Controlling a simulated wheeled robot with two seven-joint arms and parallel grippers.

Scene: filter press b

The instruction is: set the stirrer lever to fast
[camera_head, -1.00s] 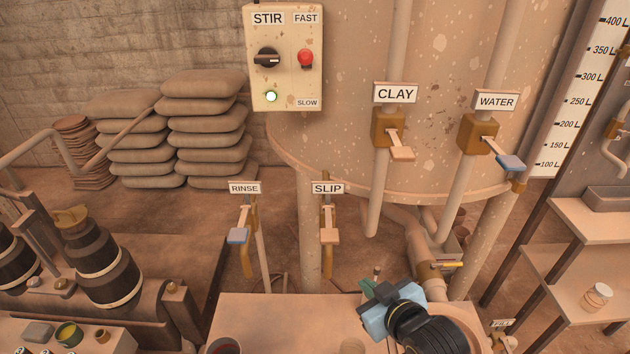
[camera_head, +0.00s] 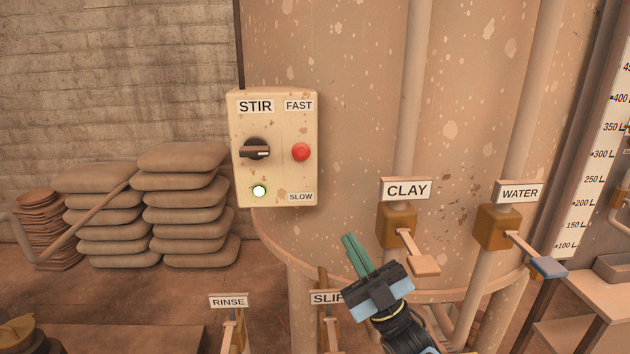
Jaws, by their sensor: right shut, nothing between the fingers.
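The stirrer control box (camera_head: 276,185), marked STIR, is fixed at the front left of the big tank. On it a red round knob (camera_head: 300,152) sits between the FAST label (camera_head: 299,105) above and the SLOW label (camera_head: 301,197) below, roughly midway; whether it is the lever's end is unclear. A black rotary switch (camera_head: 256,149) points sideways, and a lamp (camera_head: 259,191) below it glows. My right gripper (camera_head: 352,242) is shut and empty, with green fingers pointing up and left, below and right of the box, apart from it. My left gripper is out of view.
The CLAY valve (camera_head: 397,226) and WATER valve (camera_head: 497,226) stand right of my right gripper. The SLIP sign (camera_head: 324,298) and RINSE sign (camera_head: 229,302) are lower left. Stacked sacks (camera_head: 180,215) lie left of the box. The space before the box is clear.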

